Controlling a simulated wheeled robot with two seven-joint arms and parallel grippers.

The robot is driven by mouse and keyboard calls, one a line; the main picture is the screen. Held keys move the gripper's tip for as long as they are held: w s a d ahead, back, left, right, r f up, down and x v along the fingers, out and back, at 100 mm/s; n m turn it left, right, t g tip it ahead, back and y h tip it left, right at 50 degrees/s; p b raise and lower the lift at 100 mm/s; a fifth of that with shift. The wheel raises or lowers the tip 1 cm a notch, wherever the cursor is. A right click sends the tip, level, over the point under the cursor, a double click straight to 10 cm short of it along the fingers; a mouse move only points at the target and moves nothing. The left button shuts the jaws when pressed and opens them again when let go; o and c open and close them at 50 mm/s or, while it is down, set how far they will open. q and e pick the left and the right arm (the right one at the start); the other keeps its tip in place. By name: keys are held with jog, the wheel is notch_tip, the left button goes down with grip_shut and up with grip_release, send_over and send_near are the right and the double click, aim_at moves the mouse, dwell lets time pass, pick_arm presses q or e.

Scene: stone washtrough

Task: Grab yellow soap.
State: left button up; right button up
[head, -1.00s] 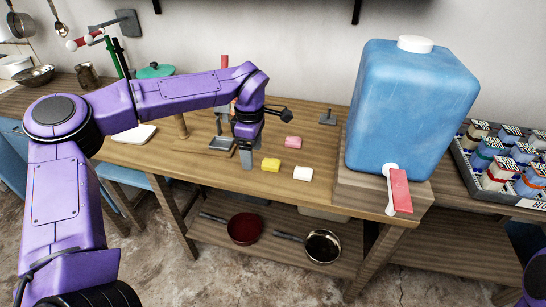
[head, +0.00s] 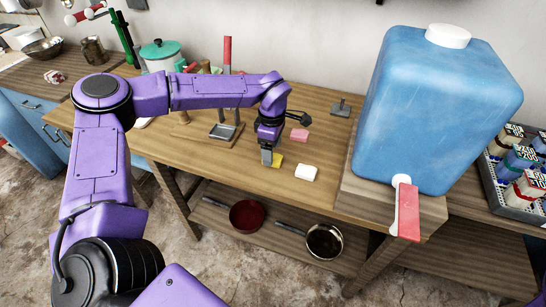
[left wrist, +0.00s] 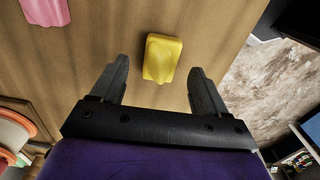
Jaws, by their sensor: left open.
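The yellow soap (head: 278,159) lies on the wooden table, partly covered by my left gripper in the head view. My left gripper (head: 267,158) points down beside it. In the left wrist view, the yellow soap (left wrist: 163,58) lies just ahead of the open jaws (left wrist: 160,78), roughly centred between the two fingertips. The jaws hold nothing. Whether a fingertip touches the soap I cannot tell. My right gripper is not in view.
A pink soap (head: 300,135) lies behind the yellow one and a white soap (head: 306,172) lies to its right, near the table's front edge. A large blue water container (head: 435,110) with a red tap stands at right.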

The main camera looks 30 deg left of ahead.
pick_arm(q)
jog(key=shift+d+f, duration=0.1)
jog(key=shift+f, duration=0.85)
jog(key=c, duration=1.2)
jog(key=shift+o, duration=0.2)
